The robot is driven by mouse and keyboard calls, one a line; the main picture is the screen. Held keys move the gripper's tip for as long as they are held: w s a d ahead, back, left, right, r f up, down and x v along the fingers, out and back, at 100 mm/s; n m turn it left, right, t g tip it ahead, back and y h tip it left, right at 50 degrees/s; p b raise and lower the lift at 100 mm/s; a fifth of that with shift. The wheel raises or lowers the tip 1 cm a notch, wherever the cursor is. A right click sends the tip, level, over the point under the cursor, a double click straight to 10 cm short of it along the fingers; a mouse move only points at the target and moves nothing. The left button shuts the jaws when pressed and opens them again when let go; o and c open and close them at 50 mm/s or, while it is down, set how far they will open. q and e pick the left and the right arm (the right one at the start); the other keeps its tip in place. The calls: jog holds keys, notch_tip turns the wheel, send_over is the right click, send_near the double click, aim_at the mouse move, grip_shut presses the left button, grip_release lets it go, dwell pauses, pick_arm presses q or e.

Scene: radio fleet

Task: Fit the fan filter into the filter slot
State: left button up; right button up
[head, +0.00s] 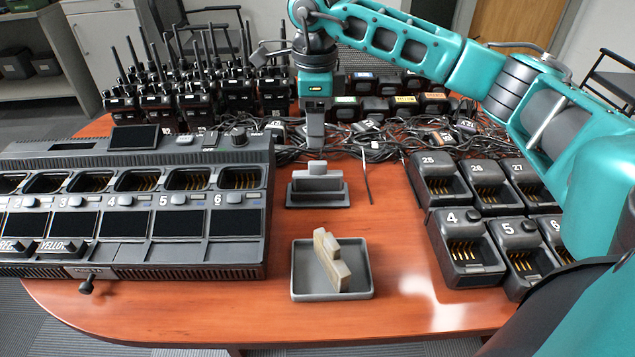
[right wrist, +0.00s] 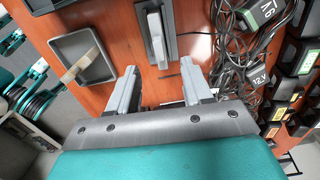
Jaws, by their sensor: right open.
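The piece that looks like the fan filter is a beige stepped block (head: 331,258), leaning in a shallow grey tray (head: 333,297) near the table's front. It also shows in the right wrist view (right wrist: 80,66). Behind the tray stands a dark grey fixture (head: 318,198) with a lighter grey block in its top; it may be the filter slot, but I see no clear opening. My right gripper (head: 315,146) points down just behind the fixture. In the right wrist view its two fingers (right wrist: 160,80) are apart with nothing between them. My left gripper is out of view.
A large multi-bay charger (head: 110,165) fills the table's left side. Several numbered single chargers (head: 470,255) stand at the right. Bare wood (head: 400,285) shows around the tray.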

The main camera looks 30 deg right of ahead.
aim_at(318, 163)
notch_tip(318, 163, down, 4)
jog(key=shift+r, duration=0.25)
jog(key=shift+s+d+f+b, duration=0.15)
jog(key=shift+f+b, duration=0.5)
jog(key=shift+f, duration=2.05)
jog(key=shift+c, duration=0.4)
grip_shut()
